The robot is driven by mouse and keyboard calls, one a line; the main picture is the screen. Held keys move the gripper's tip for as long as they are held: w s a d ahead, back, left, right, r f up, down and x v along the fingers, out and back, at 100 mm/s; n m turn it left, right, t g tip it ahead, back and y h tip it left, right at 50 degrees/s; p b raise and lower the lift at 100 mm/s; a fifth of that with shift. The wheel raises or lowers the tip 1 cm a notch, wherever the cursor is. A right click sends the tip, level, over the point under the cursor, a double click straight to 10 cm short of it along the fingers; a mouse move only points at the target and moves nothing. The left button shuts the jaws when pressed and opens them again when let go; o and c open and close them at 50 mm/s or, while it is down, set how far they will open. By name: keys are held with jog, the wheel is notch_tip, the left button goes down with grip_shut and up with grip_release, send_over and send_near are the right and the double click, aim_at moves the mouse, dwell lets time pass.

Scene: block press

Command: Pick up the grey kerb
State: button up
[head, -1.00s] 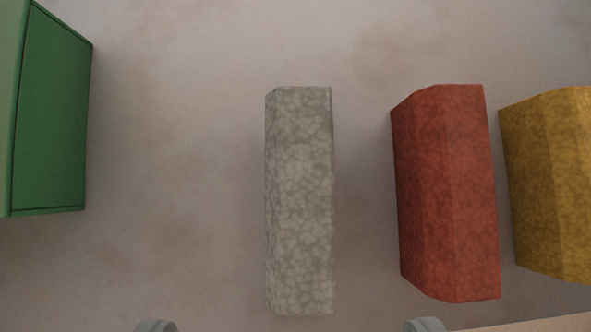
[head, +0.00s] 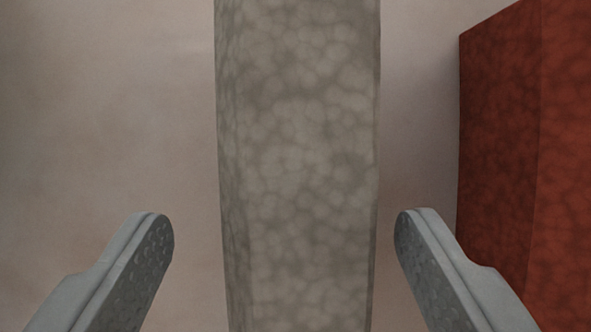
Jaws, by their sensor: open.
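My gripper (head: 284,225) is open, with one finger on the left of the kerb and the other on the right. A gap shows between each finger and the kerb, narrower on the right. The fingers look apart from the kerb; how deep they reach beside it I cannot tell.
A red block (head: 525,150) stands close on the right, near my right finger. A strip of bare floor (head: 420,110) lies between it and the kerb. The floor to the left of the kerb is clear.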

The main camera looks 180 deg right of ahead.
aim_at(290, 271)
jog(key=x, duration=0.4)
jog(key=shift+d, duration=0.1)
jog(key=shift+c, duration=0.2)
grip_shut()
